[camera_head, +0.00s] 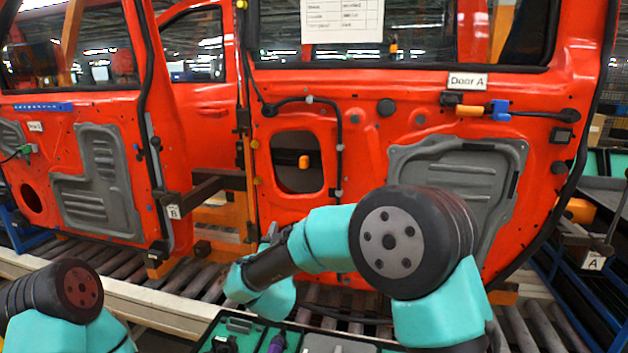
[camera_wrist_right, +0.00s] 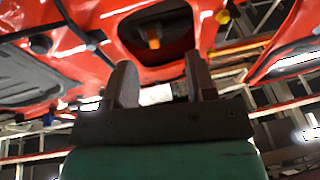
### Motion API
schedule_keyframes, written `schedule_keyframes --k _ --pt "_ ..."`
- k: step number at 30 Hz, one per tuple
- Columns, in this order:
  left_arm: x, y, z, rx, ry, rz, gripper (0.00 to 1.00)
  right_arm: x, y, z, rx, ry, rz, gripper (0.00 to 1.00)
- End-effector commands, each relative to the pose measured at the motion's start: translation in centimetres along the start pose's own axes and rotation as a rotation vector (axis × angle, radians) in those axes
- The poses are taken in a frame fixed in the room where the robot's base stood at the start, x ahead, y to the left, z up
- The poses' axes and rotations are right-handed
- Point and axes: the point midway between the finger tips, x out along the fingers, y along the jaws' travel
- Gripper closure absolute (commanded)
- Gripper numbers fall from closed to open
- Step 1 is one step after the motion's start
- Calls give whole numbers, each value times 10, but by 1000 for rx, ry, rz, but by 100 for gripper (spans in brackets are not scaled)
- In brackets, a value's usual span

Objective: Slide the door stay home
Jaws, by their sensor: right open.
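Door A (camera_head: 370,190) is a red door panel on the line. An orange piece (camera_head: 304,161) shows in its cut-out; it also shows above the fingers in the right wrist view (camera_wrist_right: 153,37). A dark bar (camera_head: 215,185) juts between the two doors, with a tag "B" at its lower end; I cannot tell whether it or another part is the stay. My right gripper (camera_head: 275,234) is in front of Door A's lower left, below the cut-out. In the right wrist view (camera_wrist_right: 162,85) its fingers are apart with nothing between them. My left arm shows at lower left, its gripper out of frame.
A second red door (camera_head: 90,130) stands at left. A tray with dark and purple items (camera_head: 277,343) lies at bottom centre. Rollers (camera_head: 185,290) run beneath the doors. A bar tagged "A" (camera_head: 593,261) is at right. An orange and blue connector (camera_head: 485,111) hangs on Door A.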

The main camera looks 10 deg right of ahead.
Motion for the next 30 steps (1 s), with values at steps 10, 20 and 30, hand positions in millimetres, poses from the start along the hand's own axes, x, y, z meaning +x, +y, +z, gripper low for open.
schedule_keyframes --k 10,20,30 --pt "0 0 0 0 0 0 57 7 -3 -68 -19 89 130 49" --pt "0 0 0 0 0 0 57 13 -2 -67 -18 88 129 49" --pt "0 0 0 0 0 0 57 58 5 -71 -18 89 130 49"
